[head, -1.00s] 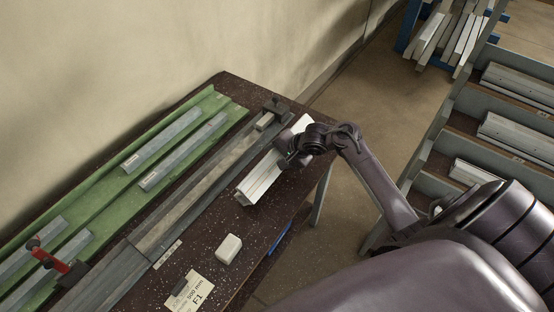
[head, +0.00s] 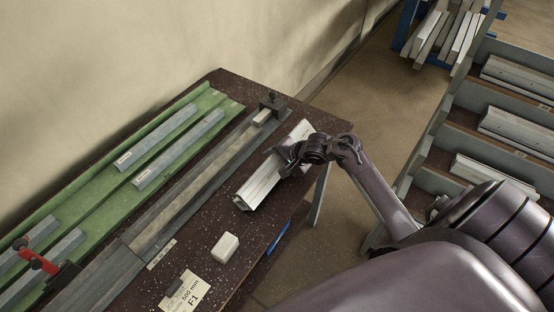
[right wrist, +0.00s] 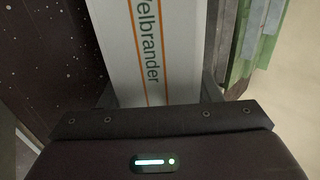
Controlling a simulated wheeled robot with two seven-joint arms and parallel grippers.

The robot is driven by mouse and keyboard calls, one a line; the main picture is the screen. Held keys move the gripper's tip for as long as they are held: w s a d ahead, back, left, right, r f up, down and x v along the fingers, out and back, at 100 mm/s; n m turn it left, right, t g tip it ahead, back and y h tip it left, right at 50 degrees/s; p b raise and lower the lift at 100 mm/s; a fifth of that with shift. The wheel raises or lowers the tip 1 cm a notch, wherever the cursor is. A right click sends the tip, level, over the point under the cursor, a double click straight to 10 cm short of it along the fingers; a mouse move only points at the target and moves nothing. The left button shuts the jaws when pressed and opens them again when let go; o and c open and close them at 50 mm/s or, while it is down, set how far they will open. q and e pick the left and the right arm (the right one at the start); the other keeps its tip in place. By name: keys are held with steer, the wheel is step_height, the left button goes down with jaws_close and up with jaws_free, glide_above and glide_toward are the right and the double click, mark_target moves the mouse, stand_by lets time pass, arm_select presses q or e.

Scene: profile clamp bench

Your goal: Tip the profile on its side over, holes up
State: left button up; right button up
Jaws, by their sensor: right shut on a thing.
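A pale metal profile (head: 258,187) lies lengthwise along the right part of the bench, beside the clamping rail, with a grooved side showing in the head view. My right gripper (head: 287,157) is shut on it toward its far end. In the right wrist view, the profile (right wrist: 150,50) shows a white face with orange stripes and printed lettering between my right gripper's fingers (right wrist: 160,95). I cannot make out holes, nor whether the profile touches the bench. My left gripper is not in view.
The clamping rail (head: 190,190) has a dark stop (head: 272,103) at its far end and a red-handled clamp (head: 35,258). A green tray (head: 100,200) holds several grey bars.

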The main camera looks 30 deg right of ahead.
steer(key=shift+r, duration=0.1)
steer(key=o, duration=1.3)
steer(key=shift+o, duration=0.2)
steer(key=shift+s+f, duration=0.1)
steer(key=shift+f, duration=0.1)
